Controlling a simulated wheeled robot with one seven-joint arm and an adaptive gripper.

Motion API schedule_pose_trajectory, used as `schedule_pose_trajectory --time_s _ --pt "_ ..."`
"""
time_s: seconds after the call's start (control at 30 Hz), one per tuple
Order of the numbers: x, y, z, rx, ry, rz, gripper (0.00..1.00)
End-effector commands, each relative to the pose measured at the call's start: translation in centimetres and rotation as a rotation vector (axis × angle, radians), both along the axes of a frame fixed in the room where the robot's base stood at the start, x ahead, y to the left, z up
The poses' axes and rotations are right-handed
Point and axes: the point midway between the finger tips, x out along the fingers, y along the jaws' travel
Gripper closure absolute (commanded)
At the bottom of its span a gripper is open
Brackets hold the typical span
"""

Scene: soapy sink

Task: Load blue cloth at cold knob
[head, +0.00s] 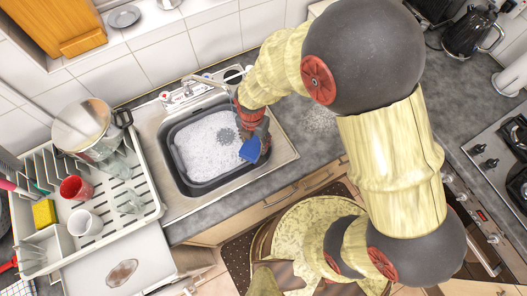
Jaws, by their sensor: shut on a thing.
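A blue cloth (250,150) hangs below my gripper (258,140) over the right side of the sink basin. My gripper is shut on the cloth, and my arm hides much of the fingers from above. The metal tap (205,80) stands at the back edge of the sink. Small fittings (167,97) show beside its base at the left, too small for me to tell which is the cold knob. My gripper and the cloth are apart from the tap, to its right and nearer the front.
A dark basin (186,177) with white suds sits in the metal sink (180,208). A white dish rack (150,212) stands left with a pot (84,125), red cup (75,187), white mug (84,222) and yellow sponge (44,213). Grey counter (318,135) lies right of the sink.

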Motion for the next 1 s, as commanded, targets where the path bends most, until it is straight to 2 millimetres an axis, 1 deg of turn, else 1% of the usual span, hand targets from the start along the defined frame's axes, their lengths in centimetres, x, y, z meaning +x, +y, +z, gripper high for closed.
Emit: schedule_pose_trajectory --time_s 0.03,0.07,0.2,0.3,0.47,1.0 --pt "0.9 0.5 0.2 0.002 -0.003 0.041 0.70" --pt "1.2 0.7 0.4 0.001 -0.002 0.067 0.70" --pt "1.4 0.8 0.4 0.000 0.001 0.146 0.70" --pt "1.5 0.9 0.4 0.001 -0.001 0.169 0.70" --pt "2.1 1.3 0.3 0.001 -0.002 0.175 0.70" --pt "5.9 4.0 -0.7 0.002 -0.001 0.172 0.70"
